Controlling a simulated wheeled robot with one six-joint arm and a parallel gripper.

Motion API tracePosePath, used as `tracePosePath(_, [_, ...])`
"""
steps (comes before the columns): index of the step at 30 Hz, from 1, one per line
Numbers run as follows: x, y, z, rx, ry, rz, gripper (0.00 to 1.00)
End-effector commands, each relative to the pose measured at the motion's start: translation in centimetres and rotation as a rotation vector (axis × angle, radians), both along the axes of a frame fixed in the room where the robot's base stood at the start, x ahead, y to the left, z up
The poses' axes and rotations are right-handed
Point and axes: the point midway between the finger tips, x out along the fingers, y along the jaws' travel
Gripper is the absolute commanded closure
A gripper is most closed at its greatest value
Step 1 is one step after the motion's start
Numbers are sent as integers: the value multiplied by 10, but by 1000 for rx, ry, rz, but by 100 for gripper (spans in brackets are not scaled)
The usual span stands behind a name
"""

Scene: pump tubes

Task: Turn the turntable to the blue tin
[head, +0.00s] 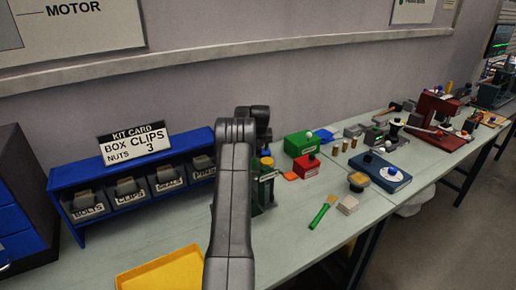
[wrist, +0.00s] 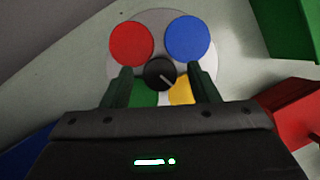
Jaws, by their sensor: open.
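In the wrist view the round grey turntable (wrist: 160,17) lies below my gripper. It bears a red tin (wrist: 131,43) at upper left, a blue tin (wrist: 186,38) at upper right, a green tin (wrist: 144,98) at lower left and a yellow tin (wrist: 181,92) at lower right. A black knob (wrist: 157,70) sits at its centre, with a pale line pointing down and right towards the yellow tin. My gripper (wrist: 161,74) is open, its fingers on either side of the knob with gaps. The lower tins are partly hidden by my gripper. In the head view my arm hides most of this spot.
A blue rack (head: 130,201) with labelled bins stands left, and a yellow tray (head: 160,268) lies in front. Green (head: 301,143) and red (head: 306,165) boxes stand close to the right. A green-handled brush (head: 322,213) lies near the bench's front edge.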

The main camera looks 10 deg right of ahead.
Motion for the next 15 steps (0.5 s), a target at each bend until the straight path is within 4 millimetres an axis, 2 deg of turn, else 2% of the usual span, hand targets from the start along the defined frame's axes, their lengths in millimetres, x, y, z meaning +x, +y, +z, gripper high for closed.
tracePosePath(7, [-11,1,26,-1,-3,0,46])
tracePosePath(15, [-32,3,78,-1,-4,0,46])
